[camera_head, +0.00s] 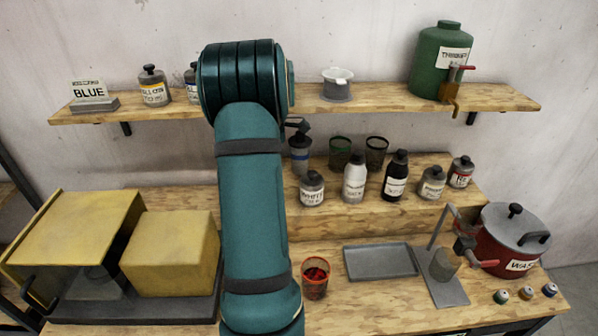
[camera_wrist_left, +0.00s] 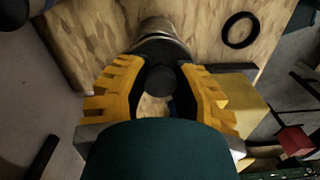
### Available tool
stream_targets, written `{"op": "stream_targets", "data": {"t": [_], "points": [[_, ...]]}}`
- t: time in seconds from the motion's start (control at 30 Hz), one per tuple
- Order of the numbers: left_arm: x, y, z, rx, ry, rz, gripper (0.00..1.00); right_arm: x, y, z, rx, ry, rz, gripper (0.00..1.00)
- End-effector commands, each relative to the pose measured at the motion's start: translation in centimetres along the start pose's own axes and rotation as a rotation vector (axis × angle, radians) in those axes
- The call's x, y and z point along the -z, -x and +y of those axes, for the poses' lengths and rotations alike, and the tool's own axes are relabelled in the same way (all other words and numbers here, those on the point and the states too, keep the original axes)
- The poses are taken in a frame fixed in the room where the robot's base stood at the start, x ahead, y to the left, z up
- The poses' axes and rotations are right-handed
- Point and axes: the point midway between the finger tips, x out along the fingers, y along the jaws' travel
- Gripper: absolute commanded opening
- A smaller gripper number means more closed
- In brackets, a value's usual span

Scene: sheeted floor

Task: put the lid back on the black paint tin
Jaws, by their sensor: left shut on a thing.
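In the left wrist view, my left gripper (camera_wrist_left: 160,95) has its yellow fingers closed around the dark round knob of a lid (camera_wrist_left: 160,78). A grey round shape with a pale rim (camera_wrist_left: 165,27) shows just beyond the knob; I cannot tell whether it is part of the lid or a tin below. In the head view, my teal arm hides the gripper and what it holds. Several small tins with black tops stand on the wooden levels, among them one at the right (camera_head: 432,185). I cannot tell which is the black paint tin. My right gripper is not in view.
A black ring (camera_wrist_left: 240,30) lies on wood in the left wrist view. In the head view, a yellow box (camera_head: 170,250) is left of my arm. A red cup (camera_head: 315,278), grey tray (camera_head: 379,261) and red pot (camera_head: 505,245) are to the right. Bottles crowd the raised step.

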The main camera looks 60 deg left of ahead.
Motion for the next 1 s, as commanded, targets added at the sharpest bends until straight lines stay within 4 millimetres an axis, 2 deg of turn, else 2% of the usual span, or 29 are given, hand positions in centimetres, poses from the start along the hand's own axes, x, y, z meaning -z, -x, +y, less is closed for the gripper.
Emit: {"op": "stream_targets", "data": {"t": [0.1,0.33,0.83,1.0], "points": [[1.5,1.1,-0.1,-0.006,0.054,-0.001,0.00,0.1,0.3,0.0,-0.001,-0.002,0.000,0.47],[2.0,0.8,-0.1,-0.007,0.075,-0.002,0.00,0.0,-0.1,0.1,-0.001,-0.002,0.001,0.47],[2.0,-3.1,-0.1,-0.007,0.072,-0.002,0.00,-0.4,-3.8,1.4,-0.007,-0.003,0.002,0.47],[1.9,-4.3,-0.1,-0.006,0.072,-0.002,0.00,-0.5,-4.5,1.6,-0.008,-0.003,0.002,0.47]]}}
